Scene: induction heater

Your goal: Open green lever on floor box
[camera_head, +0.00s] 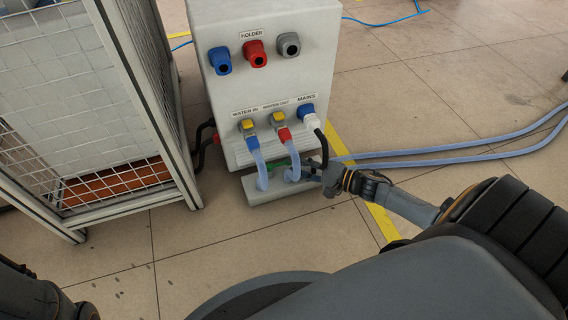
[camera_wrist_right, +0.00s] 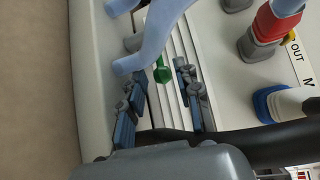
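The floor box (camera_head: 258,198) is a low pale block at the foot of the cabinet in the head view, with two blue hoses running down to it. The green lever (camera_head: 284,164) shows only as a small patch there, partly hidden by the hoses. In the right wrist view the green lever (camera_wrist_right: 162,73) lies between the fingertips, with gaps on both sides. My right gripper (camera_head: 318,173) reaches in from the right, close to the hoses. Its fingers (camera_wrist_right: 158,80) are spread apart and hold nothing. My left gripper is out of view.
The grey cabinet (camera_head: 270,80) carries holder plugs and water and mains connectors. A blue hose (camera_wrist_right: 155,40) passes beside the lever, and a black cable (camera_wrist_right: 265,150) crosses near the gripper. A mesh cage (camera_head: 85,110) stands left. Tiled floor (camera_head: 440,90) is open at right, crossed by hoses.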

